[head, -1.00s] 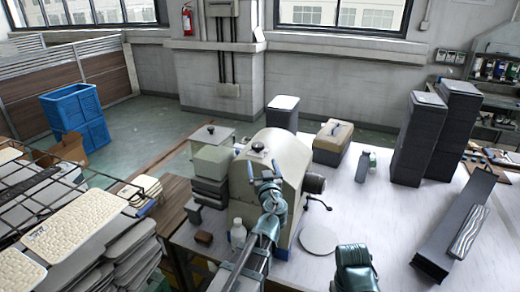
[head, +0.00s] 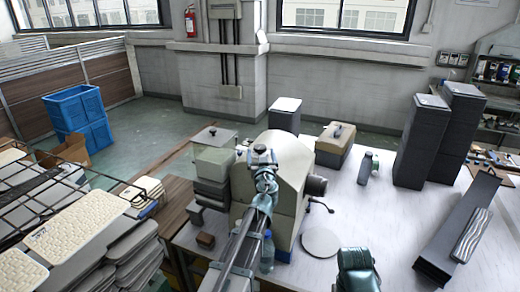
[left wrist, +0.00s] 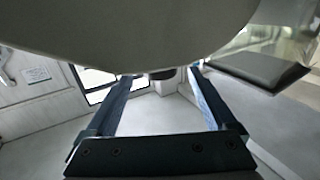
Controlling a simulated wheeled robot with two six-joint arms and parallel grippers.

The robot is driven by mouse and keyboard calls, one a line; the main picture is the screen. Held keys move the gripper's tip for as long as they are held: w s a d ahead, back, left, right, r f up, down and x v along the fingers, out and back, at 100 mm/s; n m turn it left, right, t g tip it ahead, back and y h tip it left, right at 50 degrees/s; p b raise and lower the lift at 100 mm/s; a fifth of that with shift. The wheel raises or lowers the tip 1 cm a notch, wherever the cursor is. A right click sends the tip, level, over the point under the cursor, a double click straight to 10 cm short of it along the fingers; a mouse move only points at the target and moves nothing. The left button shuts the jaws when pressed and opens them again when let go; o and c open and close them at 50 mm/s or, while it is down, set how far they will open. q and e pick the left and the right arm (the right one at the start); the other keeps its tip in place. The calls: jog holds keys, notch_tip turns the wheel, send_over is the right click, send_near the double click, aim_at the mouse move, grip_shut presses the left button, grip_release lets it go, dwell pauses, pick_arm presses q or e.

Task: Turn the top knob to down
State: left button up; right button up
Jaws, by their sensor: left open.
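A black knob (head: 260,148) stands on a pale plate on top of the cream, round-topped machine (head: 290,165). My left gripper (head: 262,157) is at this knob, its fingers apart. In the left wrist view the two blue fingers (left wrist: 163,76) are spread wide. A small dark piece (left wrist: 162,73), probably the knob, shows between their tips, and I cannot tell whether they touch it. A large pale rounded surface fills the top of that view. The knob's pointing direction is too small to read. My right gripper is not seen; only a teal part of my right arm shows.
Another black knob (head: 212,131) sits on a grey-lidded stack at the left. A dark cylinder (head: 315,185) sticks out of the machine's right side. A clear bottle (head: 267,252) stands beside my left arm. The white table (head: 365,210) has free room on the right.

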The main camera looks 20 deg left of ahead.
aim_at(263, 151)
pick_arm(q)
jog(key=x, duration=0.4)
jog(key=shift+w+a, duration=0.1)
jog(key=shift+w, duration=0.2)
jog(key=shift+c, duration=0.2)
jog(key=c, duration=1.3)
jog(key=shift+w+n+g+y, duration=0.15)
jog(key=shift+n+g+y, duration=0.85)
jog(key=shift+y, duration=0.5)
jog(key=shift+n+g+y, duration=1.2)
jog(key=shift+n+y, duration=0.1)
jog(key=shift+y, duration=0.1)
jog(key=shift+s, duration=0.2)
jog(key=o, duration=1.3)
jog(key=shift+o, duration=0.2)
